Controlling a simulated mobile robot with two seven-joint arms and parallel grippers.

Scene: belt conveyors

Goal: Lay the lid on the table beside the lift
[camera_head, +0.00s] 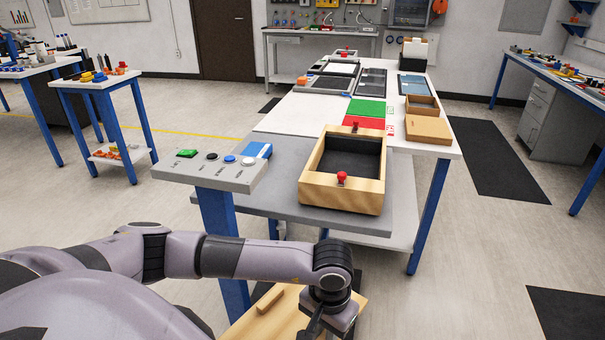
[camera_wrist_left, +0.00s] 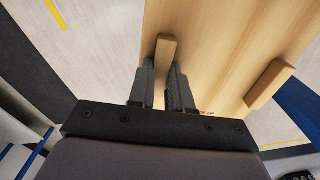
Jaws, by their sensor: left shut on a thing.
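The lid is a pale wooden board (camera_head: 262,325) with wooden bars on its face. It hangs in front of the grey lift platform (camera_head: 240,208), below its top, partly hidden by my left arm. My left gripper (camera_head: 318,325) is over the lid. In the left wrist view my gripper (camera_wrist_left: 164,82) is shut on one bar (camera_wrist_left: 166,47) of the lid (camera_wrist_left: 220,45); a second bar (camera_wrist_left: 268,84) stands free to the right. The white table (camera_head: 283,118) adjoins the platform behind. My right gripper is not in view.

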